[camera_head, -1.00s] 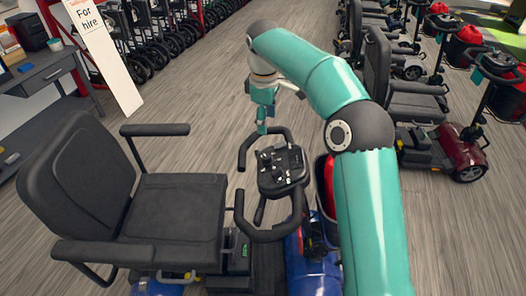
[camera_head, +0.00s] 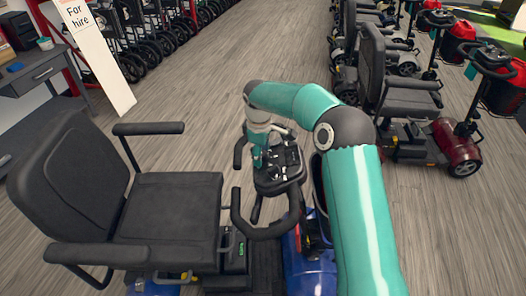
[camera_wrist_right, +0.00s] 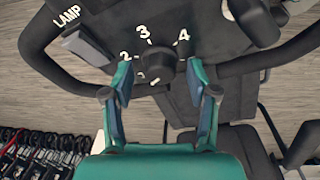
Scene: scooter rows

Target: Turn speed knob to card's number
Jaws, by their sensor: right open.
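The speed knob (camera_wrist_right: 160,64) is a dark round knob on the black control panel (camera_wrist_right: 215,28) in the right wrist view. White figures 2, 3 and 4 can be read around it; I cannot tell where it points. In the head view the panel (camera_head: 285,170) sits on the scooter's tiller between looped handlebars. My right gripper (camera_wrist_right: 160,76) is open, its two teal fingers apart with the knob between and just beyond their tips. In the head view the right gripper (camera_head: 259,163) is at the panel's left side. I cannot make out a numbered card. My left gripper is out of view.
The scooter's black seat (camera_head: 165,215) with armrests stands left of the tiller. A "For hire" sign (camera_head: 95,60) and a grey desk (camera_head: 40,75) are at the far left. Parked scooters (camera_head: 400,100) line the right. The floor aisle between is clear.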

